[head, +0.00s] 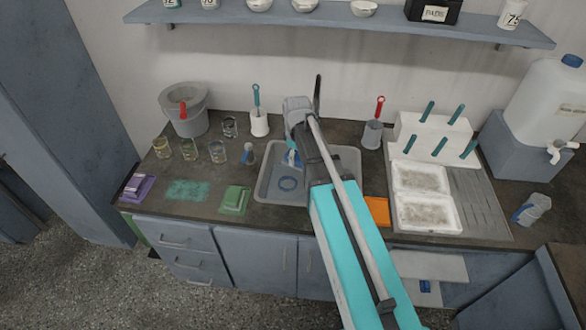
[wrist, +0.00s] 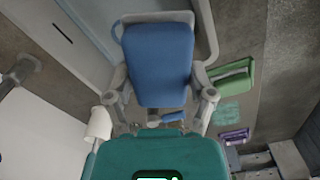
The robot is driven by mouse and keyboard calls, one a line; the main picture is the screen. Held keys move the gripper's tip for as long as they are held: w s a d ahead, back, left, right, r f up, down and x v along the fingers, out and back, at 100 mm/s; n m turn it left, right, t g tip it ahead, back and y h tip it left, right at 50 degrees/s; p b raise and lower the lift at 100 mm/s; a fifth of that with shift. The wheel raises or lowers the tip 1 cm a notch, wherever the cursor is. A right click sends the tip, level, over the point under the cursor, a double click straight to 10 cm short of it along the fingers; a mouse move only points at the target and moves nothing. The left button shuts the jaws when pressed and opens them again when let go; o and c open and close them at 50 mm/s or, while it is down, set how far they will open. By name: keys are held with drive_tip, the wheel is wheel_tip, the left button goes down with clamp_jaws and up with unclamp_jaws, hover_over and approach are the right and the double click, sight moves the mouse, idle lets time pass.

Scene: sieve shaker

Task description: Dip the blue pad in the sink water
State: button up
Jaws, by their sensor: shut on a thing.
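The blue pad (wrist: 157,65) fills the upper middle of the wrist view. My gripper (wrist: 161,96) has its grey fingers on both sides of the pad and is shut on it. In the head view my gripper (head: 292,158) is over the back part of the sink (head: 266,185), below the end of my arm. Only a small blue part shows there, and my arm hides the sink's right part. A blue ring shape shows on the sink's floor. The water surface is hard to make out, and I cannot tell whether the pad touches it.
Left of the sink are a green pad (head: 235,200), a purple pad (head: 138,187) and several glass beakers. A white brush holder (head: 259,123) and a grey one (head: 372,134) stand behind. An orange pad (head: 377,210) and white trays (head: 428,214) lie to the right.

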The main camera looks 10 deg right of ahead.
sight(295, 168)
drive_tip(key=shift+f, duration=0.1)
drive_tip(key=f+n+b, duration=0.1)
drive_tip(key=f+b, duration=0.1)
drive_tip(key=f+n+b, duration=0.1)
drive_tip(key=f+b, duration=0.1)
drive_tip(key=w+f+b, duration=0.1)
drive_tip(key=f+b, duration=0.1)
drive_tip(key=shift+f+n, duration=0.1)
drive_tip(key=shift+n, duration=0.3)
drive_tip(key=shift+w+f+n+b, duration=0.15)
drive_tip(key=shift+f+n+b, duration=0.25)
drive_tip(key=shift+f+b, duration=0.25)
drive_tip(key=shift+r, duration=0.15)
wheel_tip(295, 168, down, 21)
drive_tip(key=b, duration=2)
drive_tip(key=shift+r+b, duration=0.2)
drive_tip(key=shift+b, duration=0.15)
drive_tip(key=shift+r, duration=0.15)
wheel_tip(295, 168, up, 20)
drive_tip(key=p, duration=2)
